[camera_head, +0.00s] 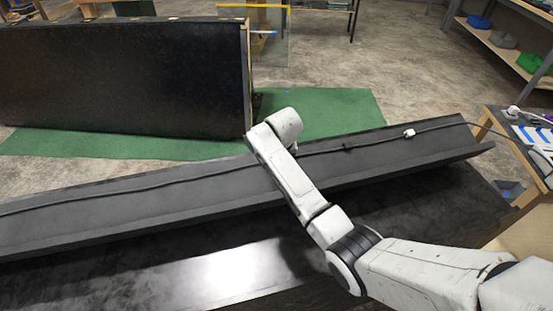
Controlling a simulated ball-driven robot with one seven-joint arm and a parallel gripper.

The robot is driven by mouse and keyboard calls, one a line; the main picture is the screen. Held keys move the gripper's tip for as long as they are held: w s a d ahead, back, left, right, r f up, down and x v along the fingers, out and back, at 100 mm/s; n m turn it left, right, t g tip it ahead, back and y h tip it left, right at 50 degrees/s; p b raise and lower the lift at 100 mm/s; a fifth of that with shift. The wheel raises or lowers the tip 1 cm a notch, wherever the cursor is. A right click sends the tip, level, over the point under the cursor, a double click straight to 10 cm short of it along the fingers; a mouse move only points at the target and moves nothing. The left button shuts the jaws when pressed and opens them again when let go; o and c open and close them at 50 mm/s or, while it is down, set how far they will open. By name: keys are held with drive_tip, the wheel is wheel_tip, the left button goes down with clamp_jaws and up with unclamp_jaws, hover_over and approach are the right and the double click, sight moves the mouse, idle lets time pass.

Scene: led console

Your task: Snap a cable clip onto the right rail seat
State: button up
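A long dark grey rail (120,213), shaped like a channel, runs across the view from the left edge to the right. A dark cable (200,180) lies along it. A small white piece (409,133), which looks like a clip, sits at the cable near the rail's right end. A small dark piece (348,147) is at the cable further left; I cannot tell whether it is a clip or a seat. My white arm reaches over the rail's middle. My gripper's fingers do not show, and the arm hides part of the rail and cable.
A wooden table (504,123) at the right edge holds a white and blue item (533,135) and cables. A large black panel (120,75) stands behind the rail on a green mat (340,108). Shelves with coloured bowls (480,22) are at upper right.

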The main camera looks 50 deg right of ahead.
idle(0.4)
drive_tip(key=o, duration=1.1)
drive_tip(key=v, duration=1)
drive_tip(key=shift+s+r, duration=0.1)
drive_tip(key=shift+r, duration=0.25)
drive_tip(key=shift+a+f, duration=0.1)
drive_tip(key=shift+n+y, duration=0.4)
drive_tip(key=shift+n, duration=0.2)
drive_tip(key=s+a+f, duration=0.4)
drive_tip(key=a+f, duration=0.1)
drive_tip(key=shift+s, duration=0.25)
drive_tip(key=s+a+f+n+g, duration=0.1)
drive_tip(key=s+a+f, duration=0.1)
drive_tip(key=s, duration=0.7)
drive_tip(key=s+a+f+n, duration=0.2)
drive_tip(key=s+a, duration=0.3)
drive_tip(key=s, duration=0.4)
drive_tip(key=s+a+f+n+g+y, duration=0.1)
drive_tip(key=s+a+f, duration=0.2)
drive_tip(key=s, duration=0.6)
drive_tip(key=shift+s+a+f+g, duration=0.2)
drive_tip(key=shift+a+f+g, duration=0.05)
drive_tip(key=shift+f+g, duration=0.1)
